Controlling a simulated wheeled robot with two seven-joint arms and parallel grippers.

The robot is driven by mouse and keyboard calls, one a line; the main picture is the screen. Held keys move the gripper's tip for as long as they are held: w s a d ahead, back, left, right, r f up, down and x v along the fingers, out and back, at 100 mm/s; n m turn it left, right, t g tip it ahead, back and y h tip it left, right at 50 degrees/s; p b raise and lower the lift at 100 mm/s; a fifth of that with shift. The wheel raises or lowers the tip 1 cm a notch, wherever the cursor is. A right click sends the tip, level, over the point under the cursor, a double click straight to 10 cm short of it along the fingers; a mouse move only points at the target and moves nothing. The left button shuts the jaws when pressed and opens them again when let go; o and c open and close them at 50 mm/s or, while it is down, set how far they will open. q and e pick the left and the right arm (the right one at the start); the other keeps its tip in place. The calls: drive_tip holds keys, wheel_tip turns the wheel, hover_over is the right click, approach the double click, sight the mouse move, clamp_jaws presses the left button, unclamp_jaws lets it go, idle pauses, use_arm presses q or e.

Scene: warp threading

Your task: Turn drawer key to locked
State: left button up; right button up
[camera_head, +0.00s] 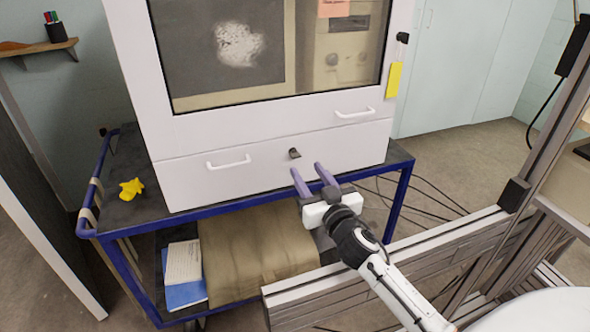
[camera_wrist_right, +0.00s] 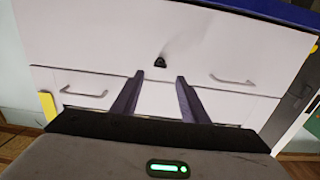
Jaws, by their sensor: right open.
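The drawer key (camera_head: 294,153) is a small dark piece on the front of the white cabinet, between the two drawer handles. It also shows in the right wrist view (camera_wrist_right: 160,62), just beyond and between the fingertips. The white drawer front (camera_head: 265,172) is closed. My right gripper (camera_head: 309,176) is open and empty, its two purple fingers pointing at the cabinet front, a little below the key in the head view. The fingers (camera_wrist_right: 158,80) show apart from each other in the right wrist view and do not hold the key. My left gripper is in neither view.
The cabinet stands on a blue-framed cart (camera_head: 141,208) with a yellow star-shaped object (camera_head: 131,189) at its left. White handles (camera_head: 228,161) stick out from the cabinet front. A brown cloth or bag (camera_head: 255,250) and papers (camera_head: 184,265) lie on the lower shelf.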

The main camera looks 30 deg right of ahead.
sight(295, 154)
drive_tip(key=x, duration=0.7)
drive_tip(key=shift+w+f, duration=0.2)
clamp_jaws()
